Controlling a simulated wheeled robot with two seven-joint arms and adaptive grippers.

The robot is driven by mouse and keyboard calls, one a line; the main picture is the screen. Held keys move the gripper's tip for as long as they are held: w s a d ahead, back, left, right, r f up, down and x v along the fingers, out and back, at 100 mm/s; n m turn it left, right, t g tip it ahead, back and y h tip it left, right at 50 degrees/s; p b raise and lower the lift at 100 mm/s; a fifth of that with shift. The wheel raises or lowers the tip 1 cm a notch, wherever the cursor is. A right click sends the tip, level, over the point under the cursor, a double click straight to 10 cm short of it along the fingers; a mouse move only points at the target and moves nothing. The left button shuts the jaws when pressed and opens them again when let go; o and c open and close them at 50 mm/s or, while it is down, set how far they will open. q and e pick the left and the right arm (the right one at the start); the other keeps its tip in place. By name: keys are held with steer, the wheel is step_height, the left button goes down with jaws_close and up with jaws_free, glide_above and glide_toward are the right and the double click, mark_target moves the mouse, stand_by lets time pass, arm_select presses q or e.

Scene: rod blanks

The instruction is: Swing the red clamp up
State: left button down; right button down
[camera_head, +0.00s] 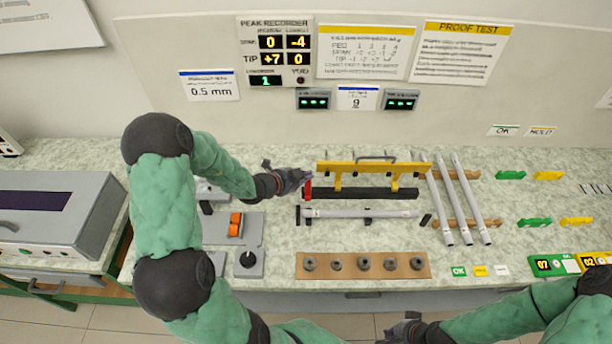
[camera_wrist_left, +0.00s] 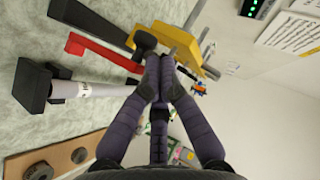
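The red clamp (camera_head: 308,188) is at the left end of the black bar and yellow frame in the head view. In the left wrist view it is a red bar (camera_wrist_left: 95,49), lying beside the tube, with its far end running toward my fingers. My left gripper (camera_head: 302,177) is at the clamp's upper end; in the wrist view its fingers (camera_wrist_left: 162,68) are drawn together, with nothing clearly seen between them. Whether they touch the clamp is unclear. My right gripper (camera_head: 405,326) is low at the bottom edge, away from the clamp; its fingers are unclear.
A yellow frame (camera_head: 370,168) stands over a black bar (camera_head: 360,194). A grey tube (camera_head: 360,212) lies in front on black supports. Several tubes (camera_head: 461,200) lie on a wooden rack to the right. A brown board (camera_head: 340,271) with several round knobs lies in front.

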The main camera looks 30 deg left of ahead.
arm_select(q)
steer(key=p, duration=0.2)
steer(key=w+a+p, duration=0.1)
steer(key=p, duration=0.1)
steer(key=w+p, duration=0.1)
steer(key=p, duration=0.1)
steer(key=shift+w+a+f+g, duration=0.15)
steer(key=shift+w+a+g, duration=0.1)
steer(key=shift+g, duration=0.15)
steer(key=shift+s, duration=0.1)
